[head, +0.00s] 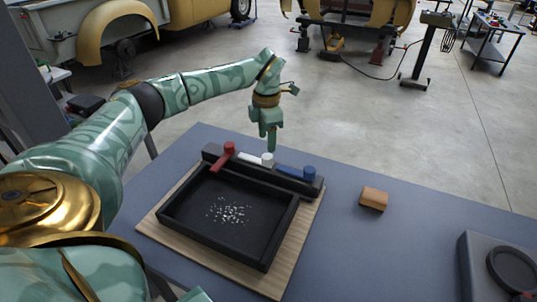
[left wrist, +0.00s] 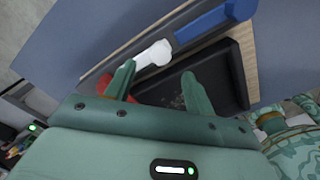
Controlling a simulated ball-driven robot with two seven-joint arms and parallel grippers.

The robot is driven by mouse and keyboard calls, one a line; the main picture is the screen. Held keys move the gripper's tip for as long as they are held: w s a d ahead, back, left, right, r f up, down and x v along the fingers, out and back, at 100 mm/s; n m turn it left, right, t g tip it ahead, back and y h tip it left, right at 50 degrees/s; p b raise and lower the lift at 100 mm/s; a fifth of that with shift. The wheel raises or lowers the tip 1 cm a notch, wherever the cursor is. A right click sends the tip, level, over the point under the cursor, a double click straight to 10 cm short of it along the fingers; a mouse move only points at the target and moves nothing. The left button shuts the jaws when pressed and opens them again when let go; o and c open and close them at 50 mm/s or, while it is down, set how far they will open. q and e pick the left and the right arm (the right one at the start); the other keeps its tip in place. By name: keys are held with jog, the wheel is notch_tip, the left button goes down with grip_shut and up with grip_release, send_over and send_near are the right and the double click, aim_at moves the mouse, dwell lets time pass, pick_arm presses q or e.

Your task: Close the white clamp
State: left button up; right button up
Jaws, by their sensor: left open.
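The white clamp (head: 250,157) lies along the dark bar at the back of the black tray, its round knob at its right end. It also shows in the left wrist view (left wrist: 154,54), just beyond my fingertips. My left gripper (head: 270,148) points down right above the white clamp's knob, open, with nothing between its fingers. Its two green fingers are apart in the left wrist view (left wrist: 160,70). I cannot tell whether they touch the clamp. My right gripper is not in view.
The red clamp (head: 221,160) left of the white one is turned across the tray's rim. The blue clamp (head: 290,171) lies along the bar at right. The black tray (head: 190,226) holds small pale bits on a wooden board (head: 153,225). A tan block (head: 373,199) sits apart at right.

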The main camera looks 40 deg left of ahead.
aim_at(267, 156)
pick_arm(q)
notch_tip(267, 156, down, 6)
jog(key=shift+f+b, duration=0.15)
jog(key=shift+b, duration=0.45)
grip_shut()
